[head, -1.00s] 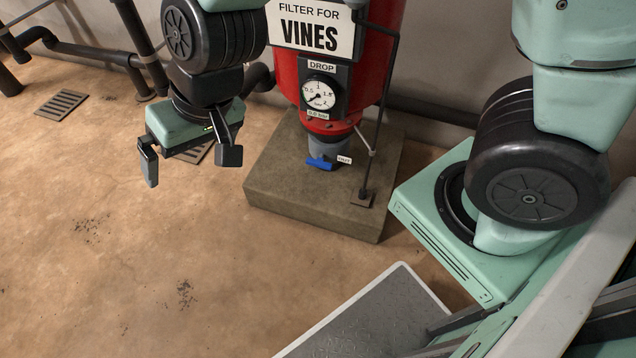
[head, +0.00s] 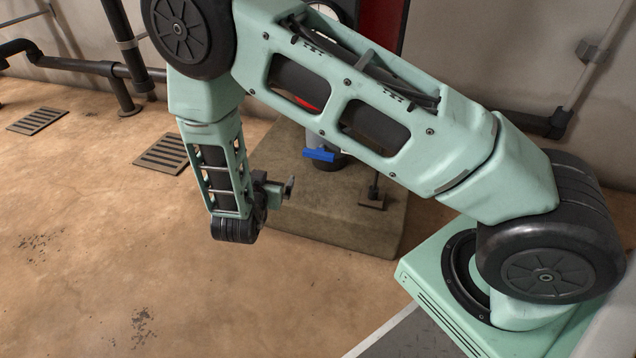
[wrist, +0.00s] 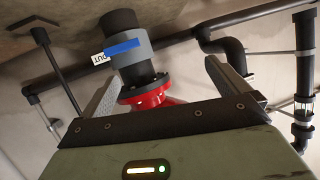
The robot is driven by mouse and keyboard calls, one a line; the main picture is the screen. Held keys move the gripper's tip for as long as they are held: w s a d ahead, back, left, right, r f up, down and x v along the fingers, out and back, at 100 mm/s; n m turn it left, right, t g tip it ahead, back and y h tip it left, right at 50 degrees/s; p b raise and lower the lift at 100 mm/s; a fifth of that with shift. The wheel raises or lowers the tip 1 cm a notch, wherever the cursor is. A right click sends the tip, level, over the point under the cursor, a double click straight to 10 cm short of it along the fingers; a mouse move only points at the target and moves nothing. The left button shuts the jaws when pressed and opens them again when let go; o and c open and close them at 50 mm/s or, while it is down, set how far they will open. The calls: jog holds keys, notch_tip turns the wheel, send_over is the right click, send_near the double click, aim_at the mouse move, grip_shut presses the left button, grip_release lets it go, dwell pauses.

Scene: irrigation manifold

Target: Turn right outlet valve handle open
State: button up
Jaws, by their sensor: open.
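A blue valve handle (head: 319,155) sits on the grey outlet pipe under the red filter (head: 384,30), above a concrete plinth. It lies crosswise to the pipe. In the wrist view, where the scene looks upside down, the blue handle (wrist: 122,48) shows on the grey pipe (wrist: 135,65), with a small white tag beside it. My gripper (head: 288,187) is low in front of the plinth, left of and below the handle in the head view. Its fingers (wrist: 163,75) are apart and empty; the handle is beyond the fingers, not touched. My arm hides most of the filter.
The concrete plinth (head: 350,215) carries the filter and a thin dark post foot (head: 372,200). Floor grates (head: 163,153) lie at left, and black pipes (head: 125,68) run along the wall. The floor at lower left is clear.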

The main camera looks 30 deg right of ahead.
jog(key=s+d+f+m+h+b, duration=0.1)
jog(key=s+d+f+h+b, duration=0.2)
jog(key=d+f+h+b, duration=0.45)
jog(key=y+b, duration=0.2)
jog(key=b, duration=0.5)
send_near(318, 157)
jog(key=x, duration=0.7)
jog(key=shift+w+d+f, duration=0.2)
jog(key=shift+w, duration=0.05)
jog(key=shift+w+d+r, duration=0.15)
jog(key=shift+w+d, duration=0.15)
jog(key=shift+d, duration=0.1)
jog(key=c, duration=0.7)
